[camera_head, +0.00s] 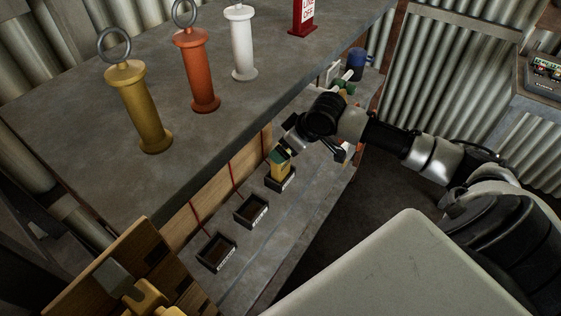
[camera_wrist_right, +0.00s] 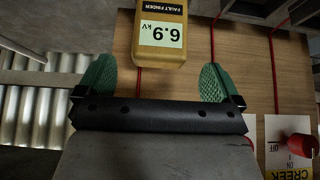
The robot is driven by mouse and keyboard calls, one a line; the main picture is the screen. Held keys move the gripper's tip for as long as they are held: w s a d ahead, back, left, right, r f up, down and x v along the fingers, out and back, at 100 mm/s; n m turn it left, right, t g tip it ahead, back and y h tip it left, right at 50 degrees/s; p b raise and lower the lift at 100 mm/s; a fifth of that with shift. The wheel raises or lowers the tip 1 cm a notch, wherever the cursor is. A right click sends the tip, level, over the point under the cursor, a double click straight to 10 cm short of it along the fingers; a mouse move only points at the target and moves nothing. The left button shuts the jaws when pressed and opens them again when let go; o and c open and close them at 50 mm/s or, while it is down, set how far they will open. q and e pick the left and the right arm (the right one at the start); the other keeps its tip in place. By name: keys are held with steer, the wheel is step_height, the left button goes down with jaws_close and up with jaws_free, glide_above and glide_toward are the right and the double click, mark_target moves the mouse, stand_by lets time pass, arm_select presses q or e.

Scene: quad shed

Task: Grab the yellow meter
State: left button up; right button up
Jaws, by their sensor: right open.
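The yellow meter (camera_head: 281,171) stands upright in a small black holder (camera_head: 281,185) on the lower shelf. In the right wrist view the meter (camera_wrist_right: 160,45) shows its display reading 6.9 kV and the label FAULT FINDER. My right gripper (camera_wrist_right: 156,82) is open, with one green fingertip to each side of the meter's line. The meter's display end lies at the gap between them, and I see no contact. In the head view my right gripper (camera_head: 284,152) is at the top of the meter and partly covers it. My left gripper is not in view.
Two more black holders (camera_head: 251,211) (camera_head: 217,252) sit empty along the lower shelf (camera_head: 235,288). The grey upper shelf (camera_head: 150,190) overhangs close by, carrying yellow, orange (camera_head: 197,70) and white posts. Red cords run down the wooden back panel. A CREEK switch (camera_wrist_right: 300,146) is at lower right.

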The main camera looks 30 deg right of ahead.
steer(key=p+x, duration=0.1)
steer(key=x, duration=0.4)
steer(key=shift+w+f, duration=0.15)
steer(key=shift+w, duration=0.2)
steer(key=shift+c, duration=0.2)
steer(key=c, duration=1.1)
steer(key=shift+c, duration=0.2)
